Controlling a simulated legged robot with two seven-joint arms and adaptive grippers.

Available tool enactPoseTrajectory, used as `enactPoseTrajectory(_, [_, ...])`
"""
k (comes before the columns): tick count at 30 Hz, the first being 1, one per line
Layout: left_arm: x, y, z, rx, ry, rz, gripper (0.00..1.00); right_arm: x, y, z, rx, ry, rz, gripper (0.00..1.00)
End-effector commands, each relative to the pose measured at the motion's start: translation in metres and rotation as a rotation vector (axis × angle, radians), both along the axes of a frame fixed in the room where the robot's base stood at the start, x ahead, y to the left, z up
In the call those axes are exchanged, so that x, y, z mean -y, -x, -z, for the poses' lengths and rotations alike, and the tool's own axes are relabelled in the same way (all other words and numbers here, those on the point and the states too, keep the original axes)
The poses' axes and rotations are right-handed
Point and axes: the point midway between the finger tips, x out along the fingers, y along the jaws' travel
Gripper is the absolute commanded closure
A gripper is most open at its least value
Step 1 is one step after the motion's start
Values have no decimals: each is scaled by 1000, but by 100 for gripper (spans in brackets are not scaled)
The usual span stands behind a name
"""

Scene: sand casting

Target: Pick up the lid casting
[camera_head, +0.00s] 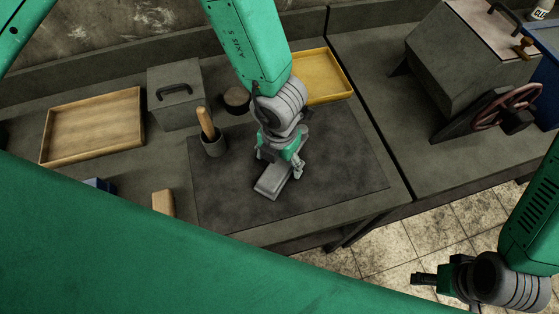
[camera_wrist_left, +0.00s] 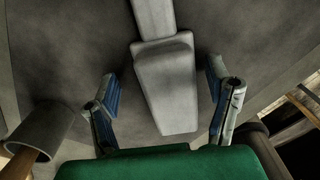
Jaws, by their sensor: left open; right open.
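A pale grey casting (camera_head: 270,187), which I take to be the lid casting, lies on the dark mat (camera_head: 345,150). In the left wrist view the casting (camera_wrist_left: 168,88) is a tapered block with a narrower bar at its far end. My left gripper (camera_head: 280,163) is above it and partly hides it in the head view. In the left wrist view its fingers (camera_wrist_left: 164,95) are spread on either side of the block, with gaps on both sides. My right gripper (camera_head: 425,278) is open and empty, over the tiled floor at the lower right, away from the bench.
A cup (camera_head: 214,145) with a wooden-handled tool stands left of the casting. Behind are a grey handled box (camera_head: 175,97), a round dark pot (camera_head: 236,100) and a yellow tray (camera_head: 322,77). A wooden tray (camera_head: 93,127) is at left. The mat's right side is clear.

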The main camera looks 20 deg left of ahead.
Motion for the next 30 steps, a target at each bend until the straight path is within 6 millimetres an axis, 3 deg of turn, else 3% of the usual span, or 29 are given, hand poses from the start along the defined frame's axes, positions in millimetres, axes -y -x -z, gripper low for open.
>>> enactPoseTrajectory(4, [2,0,-1,1,-1,0,28,0,0,0,0,0,0,46])
enactPoseTrajectory(10, [0,0,-1,1,1,0,98,0,0,0,0,1,1,46])
enactPoseTrajectory(20, [-2,-1,-5,2,3,-1,98,0,0,-1,0,0,1,46])
enactPoseTrajectory(30, [0,-1,-67,4,4,-4,98,0,0,-5,0,0,0,46])
